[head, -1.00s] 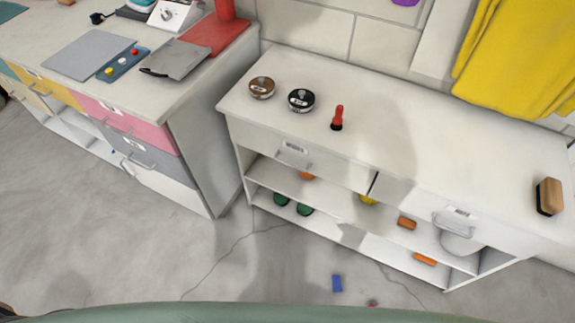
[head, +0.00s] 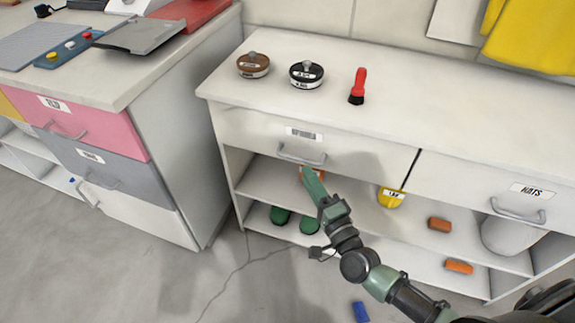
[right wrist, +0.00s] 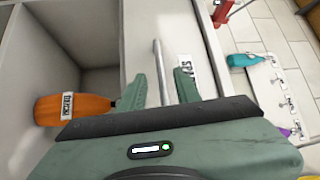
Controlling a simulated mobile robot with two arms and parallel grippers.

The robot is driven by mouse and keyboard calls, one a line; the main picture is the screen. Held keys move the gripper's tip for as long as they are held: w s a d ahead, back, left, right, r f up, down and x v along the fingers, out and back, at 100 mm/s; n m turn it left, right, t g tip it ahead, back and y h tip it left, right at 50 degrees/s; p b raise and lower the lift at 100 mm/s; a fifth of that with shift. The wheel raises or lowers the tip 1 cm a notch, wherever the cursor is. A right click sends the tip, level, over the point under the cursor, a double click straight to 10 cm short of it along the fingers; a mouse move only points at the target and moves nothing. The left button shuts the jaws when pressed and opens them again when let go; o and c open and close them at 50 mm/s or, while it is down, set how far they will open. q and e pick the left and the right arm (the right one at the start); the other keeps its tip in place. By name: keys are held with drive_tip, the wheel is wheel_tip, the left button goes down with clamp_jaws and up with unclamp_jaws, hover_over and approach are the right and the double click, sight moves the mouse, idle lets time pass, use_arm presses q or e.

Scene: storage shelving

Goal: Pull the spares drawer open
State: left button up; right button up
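The spares drawer (head: 259,129) is the white left drawer of the low white cabinet and looks closed. Its label is too small to read in the head view; in the right wrist view the label (right wrist: 187,70) shows "SPA". Its grey bar handle (head: 301,157) sits below the label. My right gripper (head: 311,176) is just below the handle in the head view. In the right wrist view my right gripper (right wrist: 160,88) is open, with the handle (right wrist: 157,62) showing between its green fingers, apparently untouched. My left gripper is not in view.
An orange bottle (right wrist: 75,109) lies on the shelf below the drawer. A hats drawer (head: 463,180) is to the right. A blue block (head: 360,312) lies on the floor.

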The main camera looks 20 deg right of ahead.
sight(298, 158)
drive_tip(key=x, duration=0.7)
drive_tip(key=shift+w, duration=0.1)
clamp_jaws()
idle(1.3)
